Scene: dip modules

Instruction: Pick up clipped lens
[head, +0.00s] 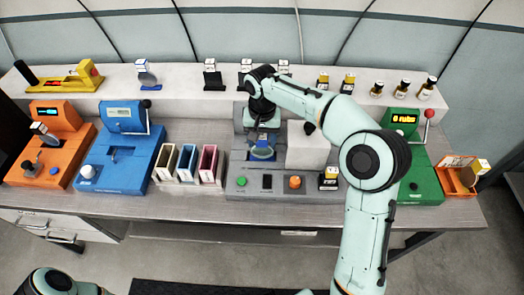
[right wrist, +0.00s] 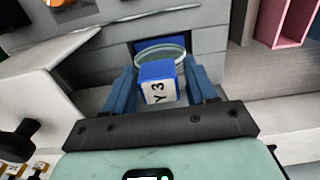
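The clipped lens is a clear round lens with a blue clip labelled "Y3". In the right wrist view, the blue clip (right wrist: 158,82) stands between the two blue fingers of my right gripper (right wrist: 160,85), with narrow gaps at its sides, so the gripper looks open around it. The lens ring (right wrist: 160,52) lies beyond the clip, over a blue opening in the grey machine. In the head view, the lens (head: 262,152) shows at the grey machine (head: 245,186), just below my right gripper (head: 262,128). My left gripper is not seen clearly; only an arm part shows at the lower left.
A white block (head: 308,150) stands right of the lens. Coloured bins (head: 187,164) and a blue machine (head: 118,168) are to the left. An orange machine (head: 52,165) is farther left, and a green one (head: 425,183) is right. Several small items line the back shelf (head: 185,80).

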